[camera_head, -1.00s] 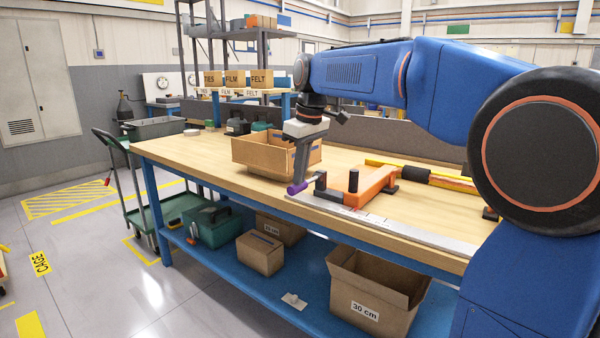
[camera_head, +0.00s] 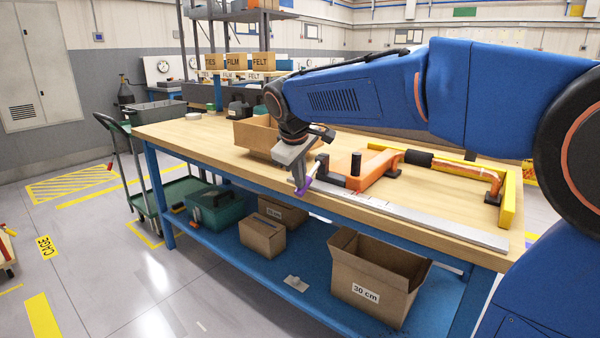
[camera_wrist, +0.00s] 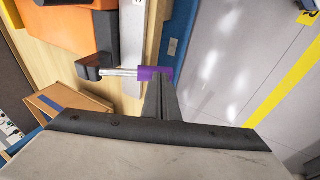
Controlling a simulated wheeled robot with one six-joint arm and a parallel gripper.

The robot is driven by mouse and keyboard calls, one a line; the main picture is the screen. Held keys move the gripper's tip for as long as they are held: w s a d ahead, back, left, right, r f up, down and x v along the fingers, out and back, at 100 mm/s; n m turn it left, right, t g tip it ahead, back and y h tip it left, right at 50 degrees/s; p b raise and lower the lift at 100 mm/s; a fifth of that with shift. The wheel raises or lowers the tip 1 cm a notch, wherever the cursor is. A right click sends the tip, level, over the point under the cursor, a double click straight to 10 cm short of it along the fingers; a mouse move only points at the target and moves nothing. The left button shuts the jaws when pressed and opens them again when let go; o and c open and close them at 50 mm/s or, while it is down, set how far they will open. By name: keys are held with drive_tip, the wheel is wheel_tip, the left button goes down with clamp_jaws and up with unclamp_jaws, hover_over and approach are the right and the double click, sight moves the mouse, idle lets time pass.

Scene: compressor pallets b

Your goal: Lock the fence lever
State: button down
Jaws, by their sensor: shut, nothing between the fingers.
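The fence lever has a purple grip (camera_head: 304,187) and a bright metal rod. In the wrist view its purple grip (camera_wrist: 154,73) sticks out past the pale ruler strip (camera_wrist: 133,45), over the bench's front edge. The rod (camera_wrist: 118,72) runs from a black block (camera_wrist: 90,69) at the corner of the orange fence (camera_head: 368,174). My gripper (camera_head: 299,186) is shut and empty, pointing down at the grip. In the wrist view my fingers (camera_wrist: 163,83) reach the grip's side; whether they touch it I cannot tell.
An open cardboard box (camera_head: 256,138) stands on the bench just behind my gripper. A copper pipe (camera_head: 470,170) and a yellow frame (camera_head: 508,200) lie right of the fence. The floor aisle (camera_head: 150,270) at the left front is clear.

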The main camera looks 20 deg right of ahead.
drive_tip(key=shift+f, duration=0.45)
drive_tip(key=shift+s+d+f, duration=0.1)
drive_tip(key=shift+f, duration=0.1)
drive_tip(key=s+a+f+v, duration=0.1)
drive_tip(key=a+v, duration=0.1)
drive_tip(key=v, duration=1.2)
drive_tip(key=shift+s+a, duration=0.2)
drive_tip(key=shift+s, duration=0.1)
drive_tip(key=s+d+f+m+y, duration=0.1)
drive_tip(key=s+d+f+m, duration=0.2)
drive_tip(key=s+f, duration=1)
drive_tip(key=s+d+f+m+y, duration=0.1)
drive_tip(key=s+d+f+m, duration=0.3)
drive_tip(key=s+d+f, duration=0.4)
drive_tip(key=s+f, duration=0.4)
drive_tip(key=s, duration=0.2)
drive_tip(key=shift+f+m, duration=0.3)
drive_tip(key=shift+f, duration=0.05)
